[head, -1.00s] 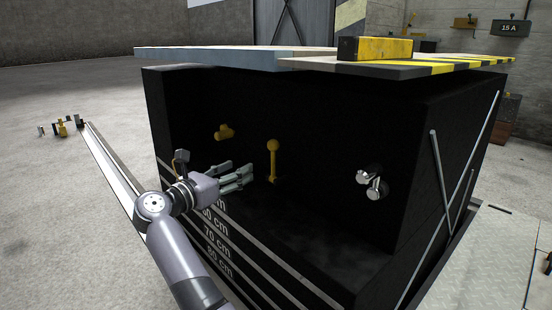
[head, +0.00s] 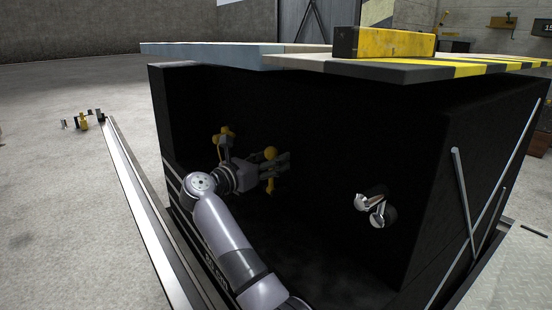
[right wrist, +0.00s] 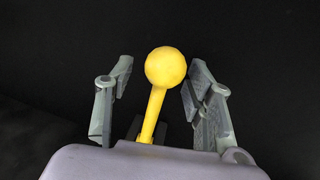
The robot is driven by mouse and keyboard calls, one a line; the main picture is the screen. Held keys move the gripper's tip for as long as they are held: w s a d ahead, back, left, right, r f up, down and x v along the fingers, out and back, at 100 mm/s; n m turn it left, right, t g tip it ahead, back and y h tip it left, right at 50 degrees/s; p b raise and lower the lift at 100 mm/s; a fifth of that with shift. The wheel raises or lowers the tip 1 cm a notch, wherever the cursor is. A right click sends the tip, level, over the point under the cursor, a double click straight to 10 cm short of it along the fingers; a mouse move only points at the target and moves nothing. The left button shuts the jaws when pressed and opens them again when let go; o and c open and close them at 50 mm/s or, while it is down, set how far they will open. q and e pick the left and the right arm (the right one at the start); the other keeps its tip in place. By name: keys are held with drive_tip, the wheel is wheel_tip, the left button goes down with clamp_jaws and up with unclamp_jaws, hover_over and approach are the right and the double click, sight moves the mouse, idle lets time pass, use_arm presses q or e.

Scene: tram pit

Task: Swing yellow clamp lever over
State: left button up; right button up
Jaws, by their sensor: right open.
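The yellow clamp lever (head: 270,154) has a round ball knob on a thin stem and stands about upright inside the dark open-fronted box. In the right wrist view the lever (right wrist: 165,68) rises between the two grey fingers, with dark gaps on both sides of the ball. My right gripper (head: 281,164) is open around the lever; it also shows in the right wrist view (right wrist: 158,80). The lever's foot is partly hidden behind the gripper body in the wrist view. My left gripper is not in view.
A second yellow fitting (head: 222,134) is on the box's back wall, left of the lever. Silver handles (head: 372,206) stick out on the right. A plank top (head: 220,54) with a yellow block (head: 390,43) overhangs the box. A metal rail (head: 135,190) runs at left.

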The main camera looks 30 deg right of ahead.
drive_tip(key=shift+c, duration=0.5)
clamp_jaws()
idle(0.4)
